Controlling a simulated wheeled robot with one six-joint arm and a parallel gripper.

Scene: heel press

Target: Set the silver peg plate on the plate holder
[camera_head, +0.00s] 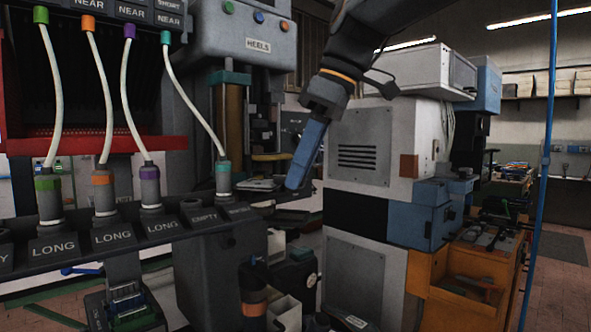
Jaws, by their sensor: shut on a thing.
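My gripper (293,184) reaches down from the top centre, with long blue jaws below a dark wrist. The jaws are shut, and their lower end is beside the press column. The silver peg plate (261,184) shows as a thin, flat, greyish piece just left of the jaw tips, at the jaws' lower end. It is small and seen nearly edge-on, so its pegs cannot be made out. I cannot clearly tell the plate holder from the dark parts below and around the plate. I cannot tell whether the plate touches anything beneath it.
A grey press head labelled HEELS (258,44) stands behind, left of my arm. A dark rail (110,238) with several cabled plugs in sockets fills the left foreground. A white cabinet (365,150) stands right of the jaws. An orange tool cart (475,270) is at the right.

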